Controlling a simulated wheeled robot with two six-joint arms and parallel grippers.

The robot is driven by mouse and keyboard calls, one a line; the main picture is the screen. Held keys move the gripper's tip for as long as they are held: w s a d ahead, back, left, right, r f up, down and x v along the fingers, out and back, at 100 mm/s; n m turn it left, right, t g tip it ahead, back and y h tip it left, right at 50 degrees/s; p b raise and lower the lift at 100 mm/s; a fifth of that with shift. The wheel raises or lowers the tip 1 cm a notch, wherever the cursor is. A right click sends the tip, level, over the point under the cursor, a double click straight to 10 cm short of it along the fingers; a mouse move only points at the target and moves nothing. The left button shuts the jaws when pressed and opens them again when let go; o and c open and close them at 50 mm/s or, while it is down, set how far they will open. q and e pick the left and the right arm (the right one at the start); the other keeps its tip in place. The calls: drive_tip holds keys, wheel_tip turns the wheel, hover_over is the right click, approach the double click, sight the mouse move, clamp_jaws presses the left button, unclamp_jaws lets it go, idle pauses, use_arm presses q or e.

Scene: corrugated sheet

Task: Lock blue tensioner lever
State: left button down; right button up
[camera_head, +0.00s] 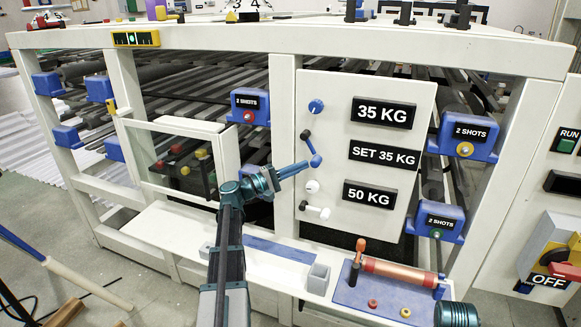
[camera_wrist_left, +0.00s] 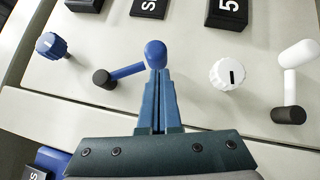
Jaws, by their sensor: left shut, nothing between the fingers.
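The blue tensioner lever (camera_head: 312,147) is on the white panel beside the label SET 35 KG. Its black end (camera_wrist_left: 103,78) is at upper left in the head view, and its arm slants down right to a rounded blue end (camera_wrist_left: 155,52). My left gripper (camera_head: 305,167) is shut and empty, its fingers pointing right. In the left wrist view the fingertips (camera_wrist_left: 157,74) are right at the blue end, overlapping its lower edge; I cannot tell whether they touch.
A blue knob (camera_head: 316,106) sits above the lever, a white knob (camera_head: 312,186) and a white lever (camera_head: 318,210) below it. A clear-windowed door (camera_head: 180,125) stands left of the panel. A blue tray (camera_head: 385,297) with a copper roller lies below.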

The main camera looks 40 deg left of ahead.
sight(314, 167)
use_arm(q)
drive_tip(key=shift+d, duration=0.2)
idle(0.3)
drive_tip(key=d+n+t+b, duration=0.3)
drive_tip(key=n+t+b, duration=0.1)
drive_tip(key=n+b, duration=0.1)
drive_tip(key=shift+w+d+r, duration=0.2)
drive_tip(key=shift+w+d, duration=0.15)
drive_tip(key=shift+w, duration=0.05)
drive_tip(key=shift+w+d+r+n+t+y+p, duration=0.25)
drive_tip(key=shift+d+r+n+p, duration=0.15)
drive_tip(key=shift+d+r, duration=0.3)
drive_tip(key=shift+w+d+r+n+t+y+p, duration=0.15)
drive_tip(key=shift+d+r+n+y+p, duration=0.1)
drive_tip(key=shift+d+r+p, duration=0.4)
drive_tip(key=shift+w+d+r+n+t+y+p, duration=0.15)
drive_tip(key=shift+d+r+n+t+y+p, duration=0.25)
drive_tip(key=shift+r, duration=0.45)
drive_tip(key=shift+d, duration=0.1)
drive_tip(key=shift+f, duration=0.1)
